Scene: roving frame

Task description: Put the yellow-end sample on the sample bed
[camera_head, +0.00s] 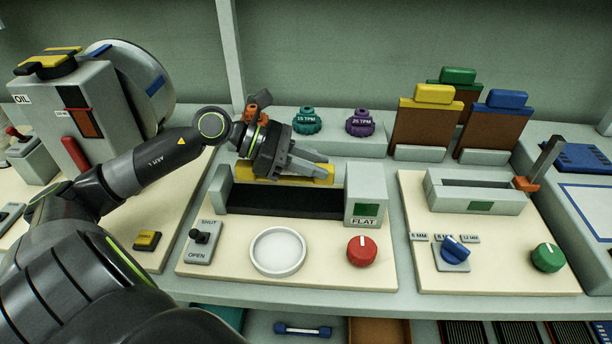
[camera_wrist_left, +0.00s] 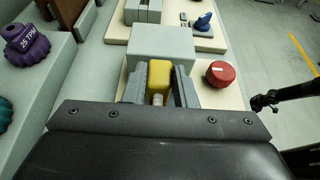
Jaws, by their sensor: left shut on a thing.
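My left gripper (camera_head: 306,164) is shut on a yellow piece (camera_head: 300,173). It is above the back of a long black bed (camera_head: 285,207) in the grey unit marked FLAT (camera_head: 364,194). In the left wrist view, the yellow piece (camera_wrist_left: 158,74) sits between the two grey fingers. The gripper hides much of it, and I cannot tell whether it touches the unit. A brown board with a yellow top (camera_head: 433,94) stands upright in a holder at the back.
Boards with green (camera_head: 457,76) and blue (camera_head: 506,99) tops stand beside the yellow-topped one. Teal (camera_head: 307,121) and purple (camera_head: 360,123) knobs sit behind the unit. A white round dish (camera_head: 278,251), a red knob (camera_head: 362,251) and a SHUT/OPEN lever (camera_head: 201,238) are in front.

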